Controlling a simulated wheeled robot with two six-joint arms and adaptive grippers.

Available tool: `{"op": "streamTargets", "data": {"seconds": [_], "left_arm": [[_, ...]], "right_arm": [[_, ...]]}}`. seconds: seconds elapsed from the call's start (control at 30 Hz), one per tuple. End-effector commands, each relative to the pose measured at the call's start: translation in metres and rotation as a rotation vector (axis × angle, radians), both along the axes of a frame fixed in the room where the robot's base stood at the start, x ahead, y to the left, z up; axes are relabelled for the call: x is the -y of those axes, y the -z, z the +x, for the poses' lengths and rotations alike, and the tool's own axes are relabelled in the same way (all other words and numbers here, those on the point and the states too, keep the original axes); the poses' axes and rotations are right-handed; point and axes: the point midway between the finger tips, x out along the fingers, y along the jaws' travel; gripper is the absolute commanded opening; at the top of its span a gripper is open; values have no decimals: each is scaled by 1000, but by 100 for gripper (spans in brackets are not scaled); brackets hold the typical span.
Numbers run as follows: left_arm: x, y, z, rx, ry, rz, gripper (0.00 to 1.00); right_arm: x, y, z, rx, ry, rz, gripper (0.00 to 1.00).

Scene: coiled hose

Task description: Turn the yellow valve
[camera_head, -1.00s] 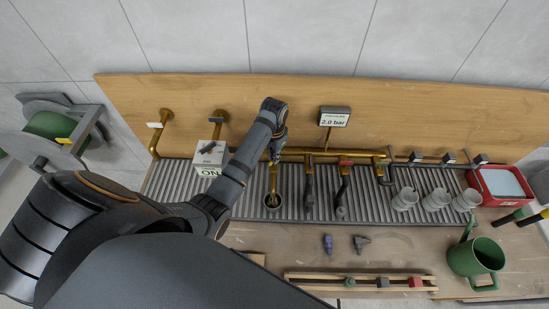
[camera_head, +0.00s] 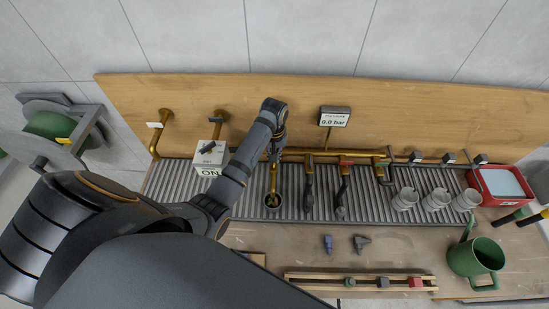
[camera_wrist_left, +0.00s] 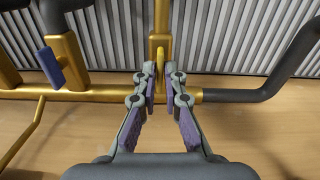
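The yellow valve is mostly hidden by my left gripper (camera_head: 274,158) in the head view. In the left wrist view, its yellow handle (camera_wrist_left: 160,55) shows between the fingertips, on the brass pipe (camera_wrist_left: 110,95). My left gripper (camera_wrist_left: 160,78) has its fingers close together, one on each side of the handle, and appears shut on it. Below the valve, a brass spout (camera_head: 273,182) points down to a round drain cup (camera_head: 272,202). The pressure display (camera_head: 334,117) reads 0.0 bar. My right gripper is not in view.
A white box (camera_head: 210,153) with a lever and an ON label stands left of my arm. More valves, one red (camera_head: 346,163) and one green (camera_head: 380,165), lie to the right. Mugs (camera_head: 404,199), a red tray (camera_head: 486,198) and a green watering can (camera_head: 475,257) are farther right.

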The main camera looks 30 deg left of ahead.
Motion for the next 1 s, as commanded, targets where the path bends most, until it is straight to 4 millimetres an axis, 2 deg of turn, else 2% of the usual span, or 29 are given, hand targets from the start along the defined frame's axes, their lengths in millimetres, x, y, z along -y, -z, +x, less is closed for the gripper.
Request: {"op": "streamTargets", "data": {"seconds": [0.07, 0.37, 1.0], "left_arm": [[0, 1, 0, -1, 1, 0, 22], [0, -2, 0, 2, 2, 1, 22], [0, -69, 1, 3, 1, 1, 22]], "right_arm": [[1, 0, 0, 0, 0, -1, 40], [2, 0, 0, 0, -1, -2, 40], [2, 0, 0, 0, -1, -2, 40]]}}
